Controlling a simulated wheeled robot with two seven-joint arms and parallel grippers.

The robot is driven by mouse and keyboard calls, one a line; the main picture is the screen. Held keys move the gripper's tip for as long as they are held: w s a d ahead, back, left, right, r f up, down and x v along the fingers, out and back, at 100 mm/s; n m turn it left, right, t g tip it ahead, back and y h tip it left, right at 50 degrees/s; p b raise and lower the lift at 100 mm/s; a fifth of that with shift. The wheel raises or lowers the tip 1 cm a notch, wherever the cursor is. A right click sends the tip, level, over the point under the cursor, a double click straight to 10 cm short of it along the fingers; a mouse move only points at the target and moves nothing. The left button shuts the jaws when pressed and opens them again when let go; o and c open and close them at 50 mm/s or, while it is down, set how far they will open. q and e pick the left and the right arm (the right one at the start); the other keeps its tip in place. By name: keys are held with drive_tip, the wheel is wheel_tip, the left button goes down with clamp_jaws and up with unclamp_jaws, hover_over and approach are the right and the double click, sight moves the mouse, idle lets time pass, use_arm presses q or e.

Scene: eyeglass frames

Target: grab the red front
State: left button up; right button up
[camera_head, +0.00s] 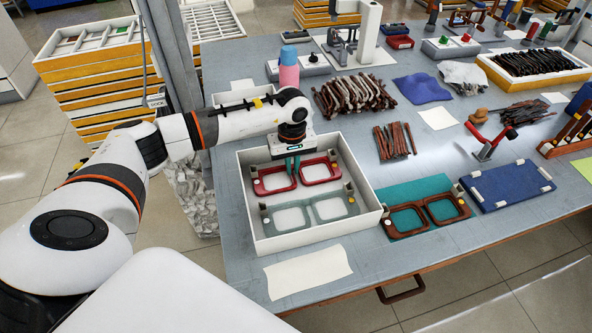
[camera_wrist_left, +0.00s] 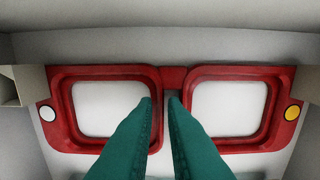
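The red front (camera_head: 322,183) lies face up in the back part of a white tray (camera_head: 249,205). In the left wrist view its bridge (camera_wrist_left: 173,77) and both rims show, with a white dot at the left end and a yellow one at the right. My left gripper (camera_head: 293,170) points down over the middle of the red front. Its two teal fingers (camera_wrist_left: 160,98) have a narrow gap between the tips, close to the bridge, with nothing seen held. I cannot tell whether they touch the front. My right gripper is not in view.
A pale green front (camera_head: 312,211) lies in the same tray, nearer the front. Small holders stand at the tray's side walls. A paper sheet (camera_head: 307,272) lies before the tray.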

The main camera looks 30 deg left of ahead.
use_arm(q)
drive_tip(key=shift+f, duration=0.45)
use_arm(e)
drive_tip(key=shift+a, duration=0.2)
use_arm(q)
drive_tip(key=shift+c, duration=0.3)
clamp_jaws()
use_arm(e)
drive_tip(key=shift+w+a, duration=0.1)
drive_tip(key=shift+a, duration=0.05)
use_arm(q)
drive_tip(key=shift+r, duration=0.15)
wheel_tip(320, 180, up, 10)
drive_tip(key=b, duration=0.1)
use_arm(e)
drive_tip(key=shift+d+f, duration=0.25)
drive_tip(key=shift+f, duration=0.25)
